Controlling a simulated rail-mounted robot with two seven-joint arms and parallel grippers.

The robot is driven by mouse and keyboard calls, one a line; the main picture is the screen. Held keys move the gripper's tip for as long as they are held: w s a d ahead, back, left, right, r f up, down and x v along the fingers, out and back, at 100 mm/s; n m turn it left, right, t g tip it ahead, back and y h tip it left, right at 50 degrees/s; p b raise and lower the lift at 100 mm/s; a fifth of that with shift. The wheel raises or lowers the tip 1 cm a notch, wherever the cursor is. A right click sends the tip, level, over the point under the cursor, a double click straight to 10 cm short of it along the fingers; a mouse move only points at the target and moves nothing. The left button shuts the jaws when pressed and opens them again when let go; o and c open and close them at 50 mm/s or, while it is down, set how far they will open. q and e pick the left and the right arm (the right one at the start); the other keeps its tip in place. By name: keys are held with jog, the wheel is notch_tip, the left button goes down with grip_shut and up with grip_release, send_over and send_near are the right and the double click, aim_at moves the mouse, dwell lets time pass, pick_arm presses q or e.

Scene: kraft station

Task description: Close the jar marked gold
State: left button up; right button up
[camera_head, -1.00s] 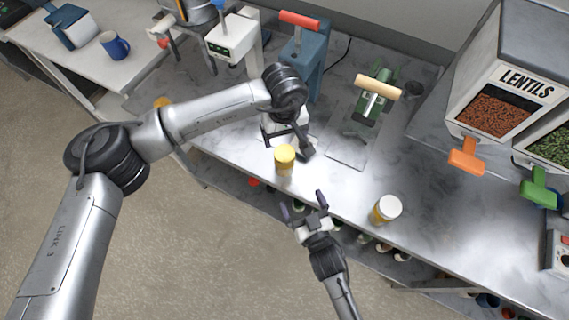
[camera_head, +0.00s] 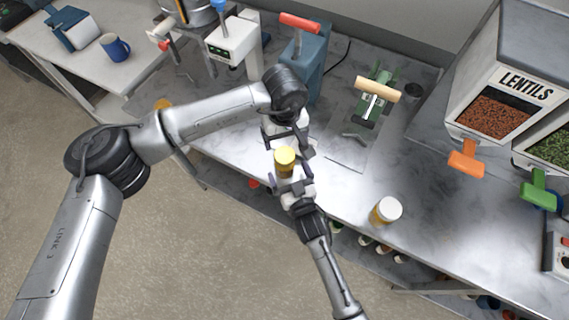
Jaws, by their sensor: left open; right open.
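My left gripper (camera_head: 288,143) is open just behind this jar, pointing down. My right gripper (camera_head: 290,180) is open, with its fingers on either side of the jar's lower front; I cannot tell whether they touch it. The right gripper hides the jar's lower part. A second jar with a white lid and amber body (camera_head: 385,211) stands on the counter to the right.
A green press with a wooden handle (camera_head: 377,90) stands behind. A lentils dispenser (camera_head: 500,100) with an orange lever is at right. A blue press with a red handle (camera_head: 303,55) stands at the back. The counter (camera_head: 345,190) between the two jars is clear.

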aim_at(288, 172)
jog(key=shift+x, duration=1.85)
jog(key=shift+c, duration=0.3)
